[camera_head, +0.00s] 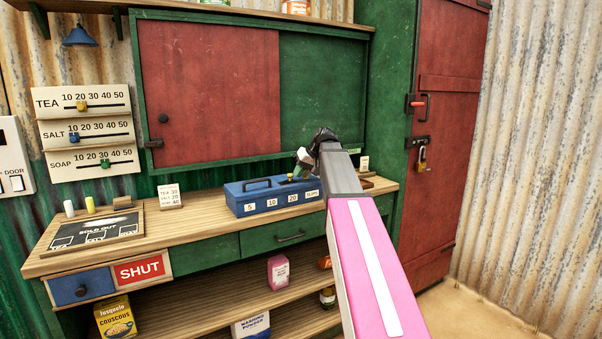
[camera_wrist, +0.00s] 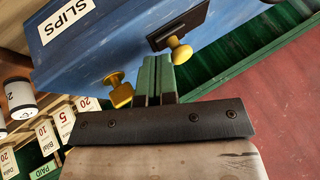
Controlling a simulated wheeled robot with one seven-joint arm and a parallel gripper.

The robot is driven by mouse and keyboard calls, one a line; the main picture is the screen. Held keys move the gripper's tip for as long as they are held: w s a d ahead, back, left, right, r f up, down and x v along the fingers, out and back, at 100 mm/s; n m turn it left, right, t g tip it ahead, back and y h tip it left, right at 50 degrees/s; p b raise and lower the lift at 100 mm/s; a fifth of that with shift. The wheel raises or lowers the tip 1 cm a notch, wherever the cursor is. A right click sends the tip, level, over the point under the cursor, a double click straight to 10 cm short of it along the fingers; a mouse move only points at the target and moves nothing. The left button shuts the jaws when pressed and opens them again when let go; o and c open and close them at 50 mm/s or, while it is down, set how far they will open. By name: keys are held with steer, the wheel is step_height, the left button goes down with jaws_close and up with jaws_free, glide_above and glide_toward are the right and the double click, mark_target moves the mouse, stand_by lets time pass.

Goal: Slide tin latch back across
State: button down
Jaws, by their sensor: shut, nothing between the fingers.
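The blue tin (camera_head: 240,199) stands on the wooden counter, with a dark handle on its lid and labels 5, 10, 20 and SLIPS on its front. My gripper (camera_head: 301,168) is over its right end, pointing down. In the wrist view, my gripper's green fingers (camera_wrist: 155,78) are shut and empty, beside the tin (camera_wrist: 110,42). One yellow knob (camera_wrist: 118,92) shows left of the fingers and another yellow knob (camera_wrist: 178,52) right of them, near a black piece (camera_wrist: 180,24). I cannot tell which knob is the latch, or whether the fingers touch either.
A sold-out board (camera_head: 95,232) lies on the counter at left, and a small price card (camera_head: 170,196) stands left of the tin. Closed red and green panels (camera_head: 210,90) rise behind. Several paper labels (camera_wrist: 62,122) show at lower left in the wrist view.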

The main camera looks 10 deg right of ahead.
mark_target(290, 175)
steer(key=shift+s+a, duration=0.25)
steer(key=shift+a, duration=0.55)
steer(key=shift+s+a, duration=0.25)
steer(key=shift+a, duration=0.55)
